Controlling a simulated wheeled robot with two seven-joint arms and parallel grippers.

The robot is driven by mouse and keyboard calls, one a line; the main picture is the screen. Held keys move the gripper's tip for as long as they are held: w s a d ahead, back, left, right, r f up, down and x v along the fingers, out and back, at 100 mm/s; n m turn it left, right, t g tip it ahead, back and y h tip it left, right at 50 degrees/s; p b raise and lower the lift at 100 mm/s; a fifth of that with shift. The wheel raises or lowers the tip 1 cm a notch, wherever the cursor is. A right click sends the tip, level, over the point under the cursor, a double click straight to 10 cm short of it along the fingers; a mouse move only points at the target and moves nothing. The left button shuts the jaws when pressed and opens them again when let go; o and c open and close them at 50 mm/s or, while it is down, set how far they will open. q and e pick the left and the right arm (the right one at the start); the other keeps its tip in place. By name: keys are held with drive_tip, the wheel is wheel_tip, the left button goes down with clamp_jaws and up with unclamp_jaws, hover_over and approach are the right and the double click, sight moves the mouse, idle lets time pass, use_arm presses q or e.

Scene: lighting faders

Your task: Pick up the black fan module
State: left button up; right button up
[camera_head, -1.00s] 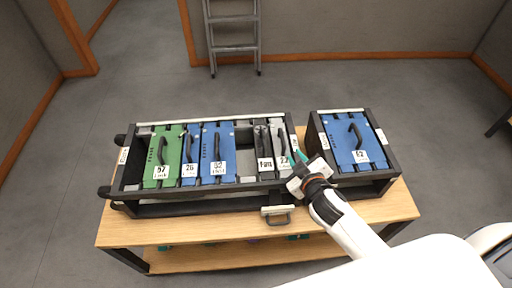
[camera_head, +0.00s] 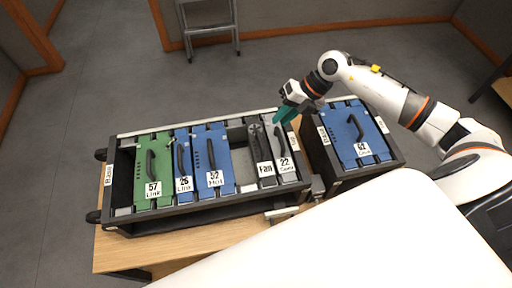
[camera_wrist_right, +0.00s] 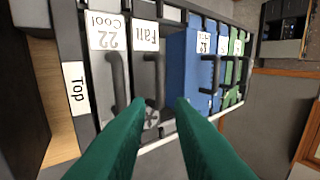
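The black fan module (camera_head: 257,143), labelled "Fan", stands in the large rack between an open slot and the grey "22" module. It looks dark grey with a black handle. In the right wrist view the fan module (camera_wrist_right: 145,73) is left of centre, with its round fan face partly visible by the left fingertip. My right gripper (camera_head: 284,115) hovers above the rack's back edge, near the tops of the fan and "22" modules. Its teal fingers (camera_wrist_right: 166,102) are apart with nothing between them. My left gripper is not in view.
The large rack (camera_head: 200,201) also holds green "57", blue "26" and blue "52" modules. The grey "22" module (camera_head: 283,151) is close beside the fan module. A smaller rack with a blue module (camera_head: 352,133) stands to the right. The wooden table (camera_head: 125,252) shows in front.

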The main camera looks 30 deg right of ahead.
sight(261, 139)
drive_tip(key=p+x, duration=0.1)
drive_tip(key=x, duration=0.4)
drive_tip(key=shift+s+a+f, duration=0.1)
drive_tip(key=shift+a+f, duration=0.05)
drive_tip(key=shift+a, duration=0.1)
drive_tip(key=p+x, duration=0.2)
drive_tip(key=x, duration=0.3)
drive_tip(key=shift+f, duration=0.3)
drive_tip(key=shift+a+f, duration=0.15)
drive_tip(key=shift+f, duration=0.1)
clamp_jaws()
idle(0.5)
drive_tip(key=shift+w+r, duration=0.15)
drive_tip(key=shift+w, duration=0.1)
